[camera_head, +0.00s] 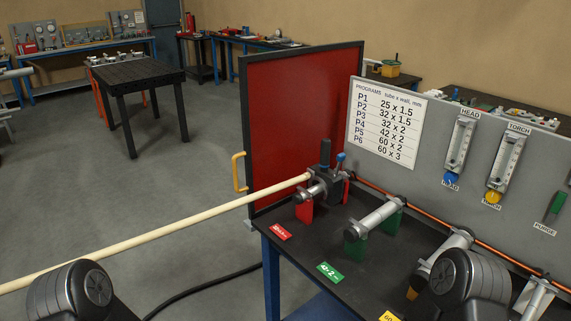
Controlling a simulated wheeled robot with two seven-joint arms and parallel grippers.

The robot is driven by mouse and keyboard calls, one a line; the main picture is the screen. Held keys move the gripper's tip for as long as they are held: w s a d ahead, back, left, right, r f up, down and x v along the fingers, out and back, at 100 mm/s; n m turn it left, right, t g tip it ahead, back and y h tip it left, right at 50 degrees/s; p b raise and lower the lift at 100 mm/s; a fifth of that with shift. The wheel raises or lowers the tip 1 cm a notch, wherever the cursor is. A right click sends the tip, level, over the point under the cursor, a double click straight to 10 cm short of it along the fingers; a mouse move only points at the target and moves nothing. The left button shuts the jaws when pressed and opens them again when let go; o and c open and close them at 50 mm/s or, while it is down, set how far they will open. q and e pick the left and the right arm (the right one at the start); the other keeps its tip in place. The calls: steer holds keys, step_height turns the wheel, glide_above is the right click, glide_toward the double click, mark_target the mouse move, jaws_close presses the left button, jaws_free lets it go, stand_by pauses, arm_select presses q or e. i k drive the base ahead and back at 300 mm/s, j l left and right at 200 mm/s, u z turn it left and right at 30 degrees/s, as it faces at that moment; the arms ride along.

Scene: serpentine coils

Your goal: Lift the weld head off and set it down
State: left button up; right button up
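The weld head (328,184) looks to be the dark grey block with an upright black handle and a blue-tipped lever. It sits at the right end of a long pale tube (160,233), above a red stand (304,212) on the dark bench. A short metal cylinder is at its front; how it is fastened is too small to tell. The rounded dark parts at the bottom left and bottom right are my arms. Neither gripper shows in this view.
A metal cylinder on a green stand (376,219) is right of the head; more stands follow. An orange hose (430,210) runs along the grey panel (420,130) with gauges. A red screen (300,120) stands behind. Bare bench top (325,240) lies in front.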

mark_target(320, 173)
steer(key=i+l+u, duration=0.2)
steer(key=i+u, duration=0.15)
steer(key=i, duration=0.15)
steer(key=i+l+u, duration=0.35)
steer(key=i, duration=0.15)
